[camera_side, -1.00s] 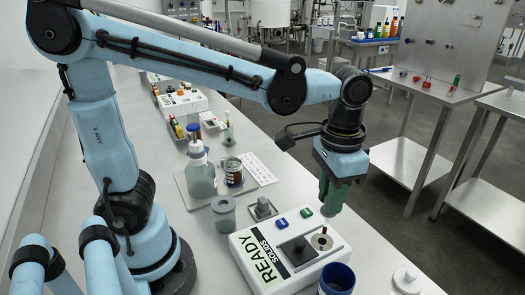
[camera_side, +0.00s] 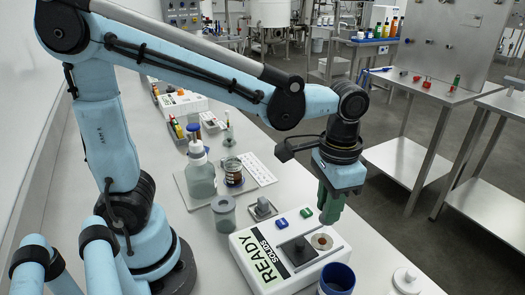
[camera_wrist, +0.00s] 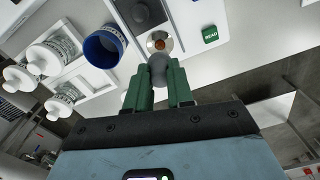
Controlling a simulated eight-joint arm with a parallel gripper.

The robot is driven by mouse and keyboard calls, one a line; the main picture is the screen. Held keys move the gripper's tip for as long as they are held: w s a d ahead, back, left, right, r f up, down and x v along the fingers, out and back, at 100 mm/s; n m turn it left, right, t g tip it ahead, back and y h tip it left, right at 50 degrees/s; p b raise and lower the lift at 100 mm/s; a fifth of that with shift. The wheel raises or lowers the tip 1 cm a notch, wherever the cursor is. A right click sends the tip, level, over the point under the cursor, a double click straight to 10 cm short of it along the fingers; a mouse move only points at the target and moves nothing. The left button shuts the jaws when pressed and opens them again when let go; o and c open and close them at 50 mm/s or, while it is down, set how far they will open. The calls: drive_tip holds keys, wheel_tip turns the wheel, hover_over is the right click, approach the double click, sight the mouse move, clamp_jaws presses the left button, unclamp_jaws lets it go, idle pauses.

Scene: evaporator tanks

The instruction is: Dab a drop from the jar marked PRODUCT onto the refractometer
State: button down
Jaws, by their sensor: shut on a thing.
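The refractometer (camera_side: 262,262) is a white box reading READY and SOLIDS, at the lower middle of the side view. Its round metal stage (camera_side: 322,241) has a brown-orange patch in the middle, which also shows in the wrist view (camera_wrist: 158,41). My gripper (camera_side: 330,215) points down just above the stage. In the wrist view its green fingers (camera_wrist: 160,75) are shut on a grey rounded piece (camera_wrist: 158,62), close beside the stage. Its lower end is hidden. The word PRODUCT is not readable on any jar; a jar with amber contents (camera_side: 233,173) stands behind the refractometer.
A blue cup (camera_side: 337,279) stands in front of the refractometer; it also shows in the wrist view (camera_wrist: 103,46). A small white round piece (camera_side: 407,281) lies to its right. White-lidded jars (camera_wrist: 52,55) stand left in the wrist view. A wash bottle (camera_side: 201,175) stands behind.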

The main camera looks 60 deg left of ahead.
idle(0.4)
drive_tip(key=shift+r, duration=1.65)
